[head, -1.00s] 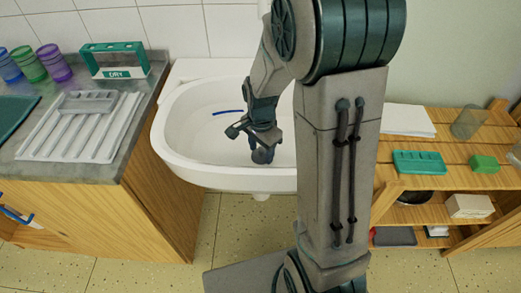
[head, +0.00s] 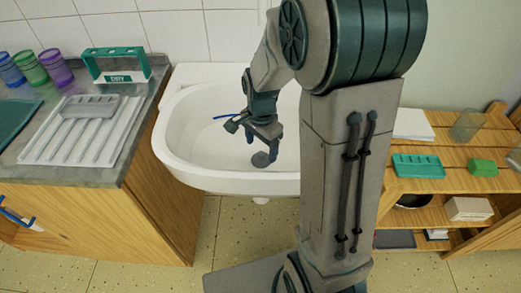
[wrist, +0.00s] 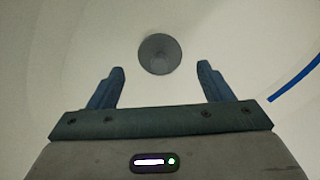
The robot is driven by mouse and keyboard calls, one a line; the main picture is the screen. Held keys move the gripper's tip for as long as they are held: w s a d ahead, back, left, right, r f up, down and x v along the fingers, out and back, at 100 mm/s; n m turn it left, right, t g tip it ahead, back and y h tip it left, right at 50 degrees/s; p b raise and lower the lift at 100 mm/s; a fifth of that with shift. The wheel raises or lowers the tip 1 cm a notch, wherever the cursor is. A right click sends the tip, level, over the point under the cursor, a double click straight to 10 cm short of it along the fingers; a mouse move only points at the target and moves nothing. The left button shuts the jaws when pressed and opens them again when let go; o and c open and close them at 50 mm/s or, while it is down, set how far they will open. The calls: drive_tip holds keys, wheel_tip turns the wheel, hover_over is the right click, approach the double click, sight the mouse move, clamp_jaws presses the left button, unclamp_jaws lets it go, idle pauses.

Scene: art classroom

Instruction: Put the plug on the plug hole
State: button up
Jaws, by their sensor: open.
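The plug (head: 261,160) is a round dark grey disc lying low in the white sink (head: 180,150), below my gripper (head: 262,143). In the wrist view the plug (wrist: 160,52) shows as a disc with a small lighter knob, centred just beyond my gripper's fingertips (wrist: 160,70). The two fingers are spread wide and nothing is held between them. No plug hole shows in either view. I cannot tell whether the plug covers it.
A thin blue strip (wrist: 296,82) lies in the sink to the right in the wrist view. A counter with a grey drying rack (head: 85,135) stands to the left. A wooden shelf (head: 430,200) stands to the right.

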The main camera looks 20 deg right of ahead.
sight(261, 153)
wheel_tip(261, 153, up, 8)
drive_tip(key=r+p, duration=0.1)
drive_tip(key=s+r+n, duration=0.1)
drive_tip(key=s+n, duration=0.3)
drive_tip(key=s+r+n+t, duration=0.1)
drive_tip(key=s+n, duration=0.3)
drive_tip(key=s+r+n, duration=0.1)
drive_tip(key=s+n, duration=0.2)
drive_tip(key=s, duration=0.2)
drive_tip(key=shift+s+d+r+n+t, duration=0.1)
drive_tip(key=shift+r+n+t, duration=0.05)
drive_tip(key=shift+n+t, duration=0.25)
drive_tip(key=shift+s+n, duration=0.35)
drive_tip(key=shift+n, duration=0.05)
idle(0.8)
drive_tip(key=c, duration=0.3)
